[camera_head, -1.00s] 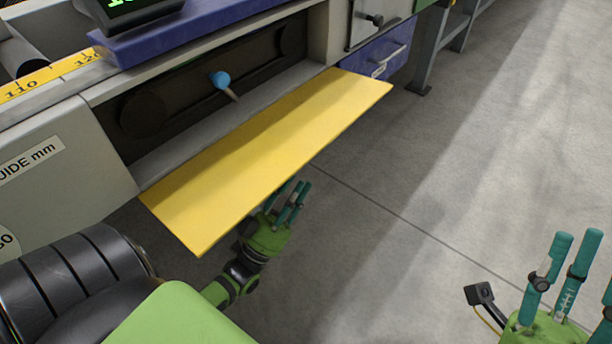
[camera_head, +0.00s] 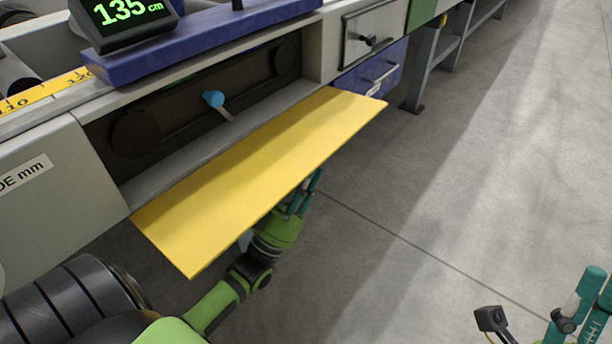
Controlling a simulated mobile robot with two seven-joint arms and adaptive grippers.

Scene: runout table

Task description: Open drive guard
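The drive guard (camera_head: 250,175) is a yellow panel. It is folded down and stands out from the machine front, a little below level. Behind it the drive recess (camera_head: 180,112) is uncovered, with dark round pulleys and a lever with a blue knob (camera_head: 213,98). My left gripper (camera_head: 306,188) is at the panel's front edge, below it. Its teal fingertips are partly hidden by the panel, so I cannot tell if they touch it or how far they are open. My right gripper (camera_head: 585,305) is at the lower right corner, partly cut off, away from the guard, its teal fingers apart and empty.
A display (camera_head: 125,12) reading 135 cm stands on a blue beam (camera_head: 200,42) above the recess. A blue drawer (camera_head: 372,72) and a grey door (camera_head: 374,32) are right of the guard. The concrete floor (camera_head: 450,170) at right is clear.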

